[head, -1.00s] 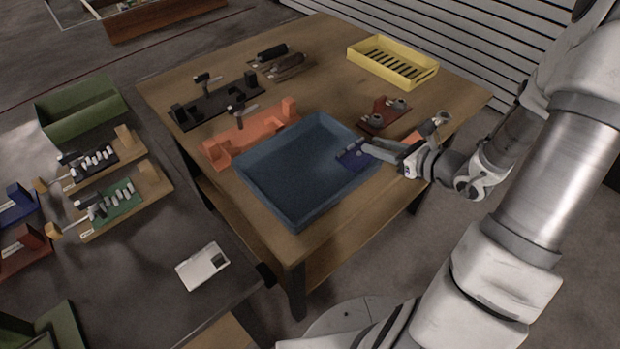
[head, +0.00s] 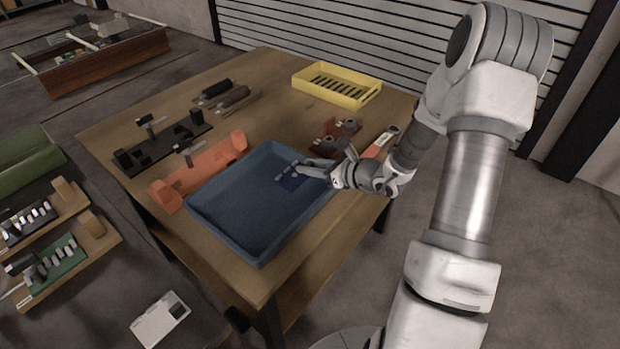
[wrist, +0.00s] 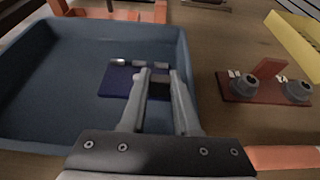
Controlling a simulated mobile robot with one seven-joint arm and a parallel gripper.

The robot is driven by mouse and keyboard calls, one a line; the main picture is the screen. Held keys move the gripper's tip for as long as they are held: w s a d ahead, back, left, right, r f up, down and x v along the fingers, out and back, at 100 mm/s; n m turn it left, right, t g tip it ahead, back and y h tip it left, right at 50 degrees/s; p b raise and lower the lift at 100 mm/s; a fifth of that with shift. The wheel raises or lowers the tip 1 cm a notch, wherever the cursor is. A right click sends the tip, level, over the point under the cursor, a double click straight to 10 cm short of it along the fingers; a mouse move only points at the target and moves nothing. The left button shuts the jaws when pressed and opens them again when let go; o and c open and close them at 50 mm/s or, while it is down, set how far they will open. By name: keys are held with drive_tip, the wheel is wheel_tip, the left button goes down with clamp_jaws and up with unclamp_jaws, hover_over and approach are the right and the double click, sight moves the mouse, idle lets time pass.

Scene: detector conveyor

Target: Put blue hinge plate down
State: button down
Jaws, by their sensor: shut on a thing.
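The blue hinge plate (head: 290,180) is a small dark blue flat piece with a row of light knuckles along one edge. It is at the right side of the blue tray (head: 228,222), over its floor; whether it touches the floor cannot be told. My gripper (head: 300,168) reaches in over the tray's right wall and is shut on the plate. In the wrist view the plate (wrist: 117,83) shows between and left of the fingertips (wrist: 152,80), which hide part of it. The rest of the tray is empty.
A red-brown hinge plate with grey knobs (wrist: 262,88) lies right of the tray. An orange fixture (head: 200,170) stands along the tray's left side, with a black fixture (head: 160,142) beyond. A yellow slotted tray (head: 336,86) is at the back.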

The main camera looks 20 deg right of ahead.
sight(312, 187)
drive_tip(key=shift+f+b, duration=0.3)
drive_tip(key=shift+f, duration=1.55)
drive_tip(key=shift+f, duration=0.15)
drive_tip(key=c, duration=0.6)
unclamp_jaws()
drive_tip(key=shift+c, duration=0.2)
drive_tip(key=shift+s+d+r, duration=0.2)
drive_tip(key=shift+r, duration=0.1)
drive_tip(key=p+v, duration=0.1)
drive_tip(key=v, duration=1)
drive_tip(key=shift+s+d, duration=0.1)
drive_tip(key=shift+s, duration=0.1)
